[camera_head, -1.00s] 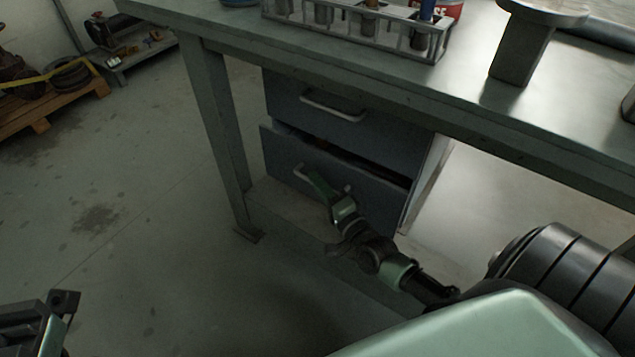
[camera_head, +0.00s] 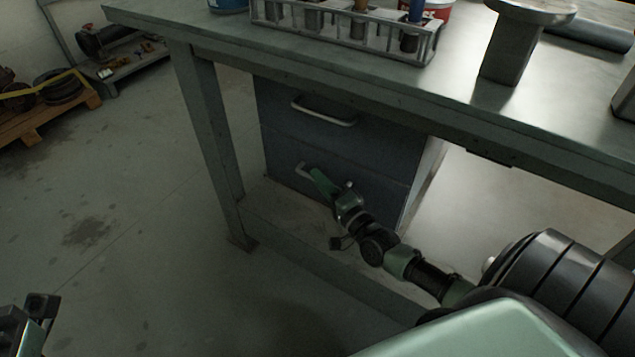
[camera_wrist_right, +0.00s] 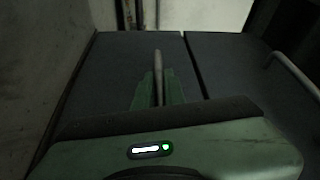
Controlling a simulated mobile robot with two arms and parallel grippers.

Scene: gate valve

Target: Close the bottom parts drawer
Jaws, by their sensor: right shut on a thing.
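The bottom drawer (camera_head: 382,193) is a dark blue-grey front under the workbench. It looks level with the upper drawer (camera_head: 380,140), with only a thin seam between them. My right gripper (camera_head: 322,182) is at the bottom drawer's handle (camera_head: 302,170), shut on it. In the right wrist view the handle (camera_wrist_right: 158,72) stands between the green fingers (camera_wrist_right: 158,92), and the bottom drawer front (camera_wrist_right: 105,65) lies behind them. The fingers hide part of the handle. My left gripper (camera_head: 35,318) is at the lower left corner, far from the drawers, partly cut off.
The workbench (camera_head: 450,110) has a leg (camera_head: 212,140) left of the drawers and a low shelf (camera_head: 285,208) beneath them. A metal rack (camera_head: 340,38) and a pedestal (camera_head: 510,45) stand on top.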

